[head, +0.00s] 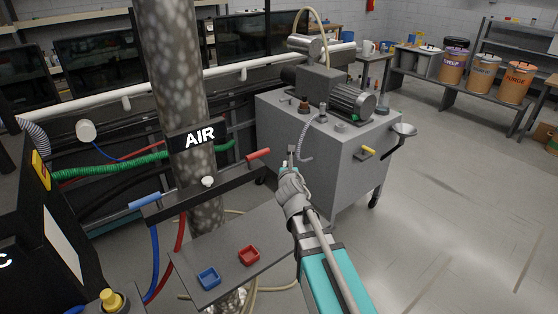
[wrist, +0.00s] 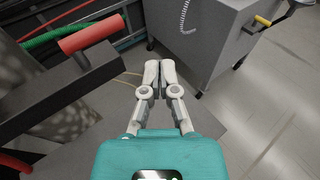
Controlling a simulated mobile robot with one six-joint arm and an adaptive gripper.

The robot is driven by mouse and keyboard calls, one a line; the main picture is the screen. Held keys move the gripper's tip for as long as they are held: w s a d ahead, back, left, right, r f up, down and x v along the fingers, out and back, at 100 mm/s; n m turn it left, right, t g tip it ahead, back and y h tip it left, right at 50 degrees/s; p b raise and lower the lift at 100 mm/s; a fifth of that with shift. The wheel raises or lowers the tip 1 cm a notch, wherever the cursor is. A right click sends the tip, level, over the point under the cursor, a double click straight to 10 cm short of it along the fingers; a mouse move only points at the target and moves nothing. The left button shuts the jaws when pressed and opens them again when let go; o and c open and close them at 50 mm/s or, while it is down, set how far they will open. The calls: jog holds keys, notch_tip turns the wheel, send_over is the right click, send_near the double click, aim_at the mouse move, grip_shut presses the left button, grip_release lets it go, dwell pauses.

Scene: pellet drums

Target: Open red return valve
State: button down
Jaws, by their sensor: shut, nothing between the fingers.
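In the wrist view the red handle (wrist: 90,35) is at upper left, on a short dark stem. My gripper (head: 290,160) is just right of the red handle in the head view. In the wrist view my gripper (wrist: 158,68) has its fingertips together and empty, right of the handle and apart from it. A blue handle (head: 145,200) is at the bar's left end.
A grey shelf (head: 220,262) below the bar holds a blue tray (head: 208,278) and a red tray (head: 249,256). A grey wheeled pump cabinet (head: 335,172) stands behind my gripper. Drums sit on a bench at back right.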

jog(key=shift+s+d+r, duration=0.2)
jog(key=shift+s+d, duration=0.3)
jog(key=shift+s, duration=0.35)
jog(key=s+d+f+m+g+h, duration=0.2)
jog(key=s+d+f+m+g, duration=0.7)
jog(key=m, duration=1.2)
jog(key=s+a+f+m+g+y+p, duration=0.1)
jog(key=s+f+m+g, duration=0.4)
jog(key=s+m, duration=0.8)
jog(key=shift+m+g+y, duration=0.8)
jog(key=shift+g, duration=0.1)
